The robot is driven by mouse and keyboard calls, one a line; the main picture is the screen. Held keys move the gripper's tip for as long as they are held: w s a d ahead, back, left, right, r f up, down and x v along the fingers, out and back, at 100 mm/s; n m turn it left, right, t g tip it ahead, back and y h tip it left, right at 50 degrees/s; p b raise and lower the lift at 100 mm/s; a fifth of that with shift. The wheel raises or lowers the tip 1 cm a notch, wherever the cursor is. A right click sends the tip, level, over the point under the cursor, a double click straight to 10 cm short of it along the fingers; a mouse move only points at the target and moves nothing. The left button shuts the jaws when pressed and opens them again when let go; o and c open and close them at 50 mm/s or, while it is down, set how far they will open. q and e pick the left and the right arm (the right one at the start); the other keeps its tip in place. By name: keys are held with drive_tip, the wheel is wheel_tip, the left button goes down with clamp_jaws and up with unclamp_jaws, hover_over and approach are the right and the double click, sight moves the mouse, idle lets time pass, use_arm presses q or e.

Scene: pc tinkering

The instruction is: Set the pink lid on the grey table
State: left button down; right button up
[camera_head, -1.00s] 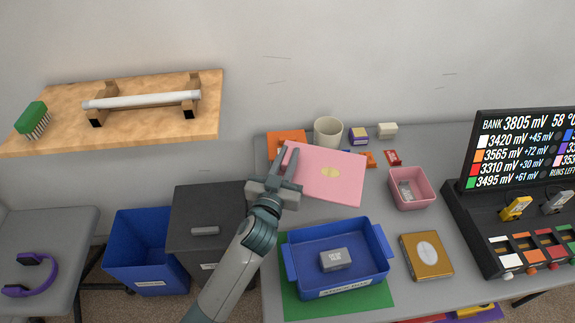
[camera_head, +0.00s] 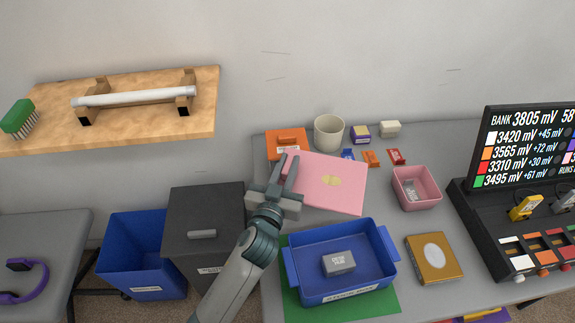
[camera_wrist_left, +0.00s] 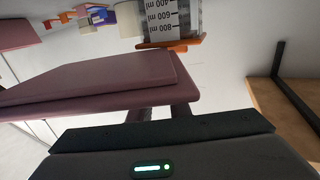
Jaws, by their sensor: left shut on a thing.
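My left gripper (camera_head: 287,172) is shut on the lid's left edge. In the left wrist view the lid (camera_wrist_left: 90,85) reaches away from the fingers, its face seen nearly edge-on. Whether the lid touches the table or hangs just above it, I cannot tell. My right gripper does not show.
Behind the lid are an orange box (camera_head: 287,143), a beaker (camera_head: 329,133) and small coloured pieces (camera_head: 371,158). A pink bin (camera_head: 416,188) stands to the right. A blue tray (camera_head: 340,262) on a green mat is in front, beside a gold box (camera_head: 433,257).

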use_arm(q)
drive_tip(key=c, duration=1.7)
unclamp_jaws()
drive_tip(key=shift+o, duration=0.2)
drive_tip(key=shift+s, duration=0.1)
